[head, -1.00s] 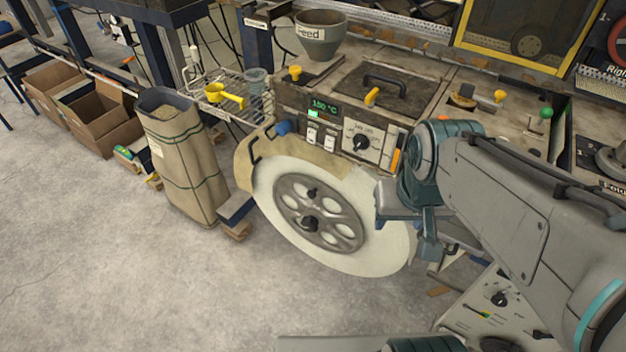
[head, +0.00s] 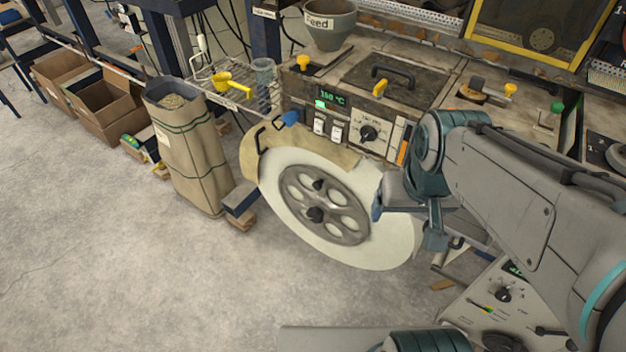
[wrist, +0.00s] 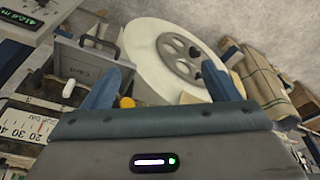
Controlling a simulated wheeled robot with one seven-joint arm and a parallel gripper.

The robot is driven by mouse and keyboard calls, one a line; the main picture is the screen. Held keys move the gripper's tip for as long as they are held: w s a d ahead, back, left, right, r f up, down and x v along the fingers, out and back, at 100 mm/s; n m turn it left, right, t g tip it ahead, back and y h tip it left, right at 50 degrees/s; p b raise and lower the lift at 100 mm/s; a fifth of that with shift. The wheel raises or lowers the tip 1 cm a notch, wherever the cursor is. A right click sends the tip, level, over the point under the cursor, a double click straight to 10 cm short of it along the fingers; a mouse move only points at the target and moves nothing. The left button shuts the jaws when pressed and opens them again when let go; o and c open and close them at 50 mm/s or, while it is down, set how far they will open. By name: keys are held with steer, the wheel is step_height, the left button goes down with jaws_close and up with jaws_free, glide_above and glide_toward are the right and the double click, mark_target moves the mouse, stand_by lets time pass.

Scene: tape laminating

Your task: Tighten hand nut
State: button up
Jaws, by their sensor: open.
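A large pale reel (head: 290,225) with a grey spoked hub (head: 345,222) hangs on the front of the machine. A black hand nut (head: 316,214) sits at the hub's middle, and a smaller black knob (head: 318,185) is above it. The reel also shows in the wrist view (wrist: 145,45), with a dark knob on its hub; which knob it is I cannot tell. My gripper (head: 377,207) is at the right of the hub, in front of the reel, apart from the nut. Its blue fingers (wrist: 168,75) are spread wide with nothing held between them.
The machine's panel (head: 350,125) with switches and a dial stands above the reel. A tall sack (head: 190,150) stands at the left, with cardboard boxes (head: 100,105) beyond it. A lower control panel (head: 500,300) is at the bottom right. The floor at front left is clear.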

steer(key=w+f+n+g+h+b, duration=0.25)
steer(key=w+f+b, duration=0.2)
steer(key=f, duration=0.45)
steer(key=w+f+n+g+h+b, duration=0.2)
steer(key=w+f+n+h+b, duration=0.3)
steer(key=f, duration=0.4)
steer(key=n+t+h+b, duration=0.5)
steer(key=n+t+b, duration=1.6)
steer(key=n+b, duration=0.15)
glide_toward(312, 219)
steer(key=shift+y, duration=0.35)
steer(key=b+x, duration=0.1)
steer(key=x, duration=0.4)
steer(key=b+x, duration=0.1)
steer(key=x, duration=0.4)
steer(key=shift+w+d+r, duration=0.1)
steer(key=shift+d+r, duration=0.1)
steer(key=shift+r, duration=0.15)
steer(key=c, duration=1)
